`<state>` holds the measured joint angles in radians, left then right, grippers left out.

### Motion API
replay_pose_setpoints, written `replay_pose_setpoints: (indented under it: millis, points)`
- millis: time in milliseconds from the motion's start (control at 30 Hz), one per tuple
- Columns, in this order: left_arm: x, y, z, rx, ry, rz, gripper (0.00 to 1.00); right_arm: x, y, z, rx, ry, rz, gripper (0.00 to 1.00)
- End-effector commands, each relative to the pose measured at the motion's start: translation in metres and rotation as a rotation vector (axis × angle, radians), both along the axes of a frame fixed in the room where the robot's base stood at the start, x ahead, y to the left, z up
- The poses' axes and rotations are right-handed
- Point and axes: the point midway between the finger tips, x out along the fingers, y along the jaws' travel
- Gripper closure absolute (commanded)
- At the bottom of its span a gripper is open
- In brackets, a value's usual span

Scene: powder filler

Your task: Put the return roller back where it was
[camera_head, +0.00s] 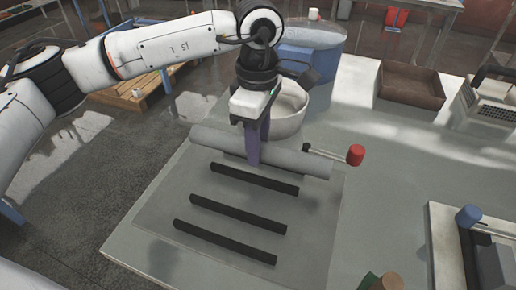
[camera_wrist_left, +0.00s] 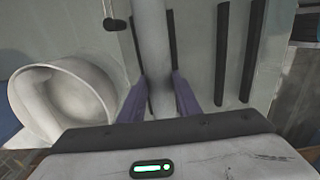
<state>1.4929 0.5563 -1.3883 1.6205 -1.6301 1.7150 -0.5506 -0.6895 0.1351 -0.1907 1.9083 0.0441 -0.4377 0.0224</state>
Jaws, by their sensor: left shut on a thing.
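The return roller, a long light-grey cylinder (camera_head: 300,162), lies crosswise at the far edge of the grey mat (camera_head: 160,215), roughly parallel to three black bars. My left gripper (camera_head: 253,155) points down with its purple fingers around the roller's middle and is shut on it. In the left wrist view the roller (camera_wrist_left: 153,45) runs between the two purple fingers (camera_wrist_left: 158,98). I cannot tell whether the roller rests on the mat or is slightly above it. My right gripper is not in view.
Black bars (camera_head: 238,214) lie on the mat in front of the roller. A white bowl (camera_head: 290,112) stands just behind it, and a red-knobbed rod (camera_head: 355,155) sticks out near its right end. A brown tray (camera_head: 411,86) stands farther back. The table right of the mat is mostly clear.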

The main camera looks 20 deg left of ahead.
Motion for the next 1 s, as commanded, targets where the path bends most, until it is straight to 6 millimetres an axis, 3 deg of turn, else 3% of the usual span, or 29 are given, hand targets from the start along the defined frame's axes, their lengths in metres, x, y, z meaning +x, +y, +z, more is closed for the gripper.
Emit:
replay_pose_setpoints:
  millis: [167,933,967,1000]
  points:
    - [0.0,0.0,-0.02,0.0,-0.001,0.0,1.0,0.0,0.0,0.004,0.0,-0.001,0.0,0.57]
    - [0.0,0.0,-0.033,0.0,0.0,-0.001,1.0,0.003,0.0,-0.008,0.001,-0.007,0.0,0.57]
    - [-0.001,0.0,-0.034,0.001,0.002,-0.001,0.65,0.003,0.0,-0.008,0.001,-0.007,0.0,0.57]
    - [-0.001,0.0,-0.034,0.001,0.003,-0.001,0.58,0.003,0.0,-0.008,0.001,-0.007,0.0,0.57]
